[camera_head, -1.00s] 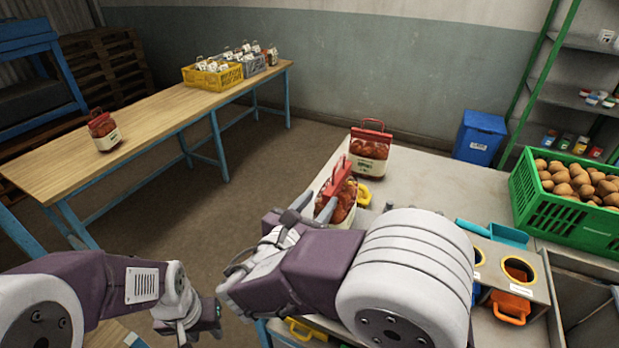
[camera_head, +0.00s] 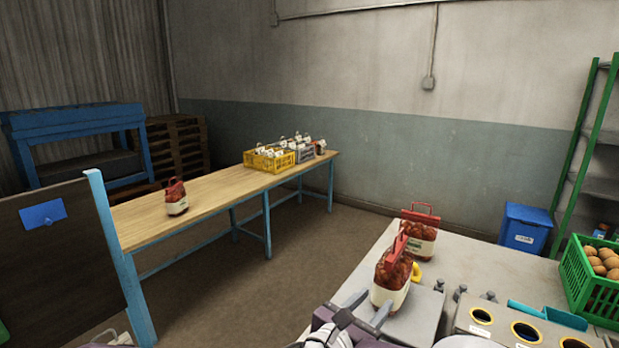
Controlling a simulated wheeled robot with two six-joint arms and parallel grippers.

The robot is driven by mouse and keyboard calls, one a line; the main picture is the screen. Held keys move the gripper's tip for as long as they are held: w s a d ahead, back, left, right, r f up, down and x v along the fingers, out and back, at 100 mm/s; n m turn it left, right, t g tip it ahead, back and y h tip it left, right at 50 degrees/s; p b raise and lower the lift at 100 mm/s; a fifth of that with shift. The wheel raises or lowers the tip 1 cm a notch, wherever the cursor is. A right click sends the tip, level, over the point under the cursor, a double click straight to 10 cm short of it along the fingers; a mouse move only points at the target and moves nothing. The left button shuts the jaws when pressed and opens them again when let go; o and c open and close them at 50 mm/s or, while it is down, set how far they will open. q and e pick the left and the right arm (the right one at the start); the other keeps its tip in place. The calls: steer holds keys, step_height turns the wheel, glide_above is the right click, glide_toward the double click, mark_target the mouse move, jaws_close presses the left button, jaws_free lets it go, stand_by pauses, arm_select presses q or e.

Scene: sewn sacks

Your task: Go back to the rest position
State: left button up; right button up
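A third sack (camera_head: 177,198) stands on the long wooden table. My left gripper is out of view; only a small bit of my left arm shows at the bottom left.
The long wooden table (camera_head: 225,189) holds a yellow crate (camera_head: 269,161) and a grey crate (camera_head: 305,154) of goods. The grey worktop (camera_head: 480,260) bears a round-holed box (camera_head: 500,326) and a green crate (camera_head: 592,290). A blue bin (camera_head: 525,229) stands behind. Floor between tables is clear.

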steer(key=s+d+f+m+g+h, duration=0.1)
steer(key=s+d+f+m+g, duration=0.15)
steer(key=d, duration=0.35)
steer(key=s+d+f+m+g, duration=0.1)
steer(key=s+d+m+g, duration=0.15)
steer(key=d, duration=0.35)
steer(key=s+d+f+m+g+h, duration=0.1)
steer(key=s+d+f+m+g, duration=0.1)
steer(key=d+g, duration=0.3)
steer(key=s+d+f+m+g+y, duration=0.2)
steer(key=s+f+m+g+y, duration=0.2)
steer(key=s+f+m, duration=0.4)
steer(key=s+a+f+m+y, duration=0.4)
steer(key=f, duration=0.2)
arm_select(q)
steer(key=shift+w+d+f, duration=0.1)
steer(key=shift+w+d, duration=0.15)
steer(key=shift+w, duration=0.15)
arm_select(e)
steer(key=w+a+f+m+t+y, duration=0.2)
steer(key=w+a+m+y, duration=0.2)
steer(key=a+m, duration=0.5)
steer(key=shift+w+f+t+y, duration=0.2)
steer(key=shift+w+t+y, duration=0.1)
steer(key=shift+y, duration=0.1)
steer(key=shift+s, duration=0.1)
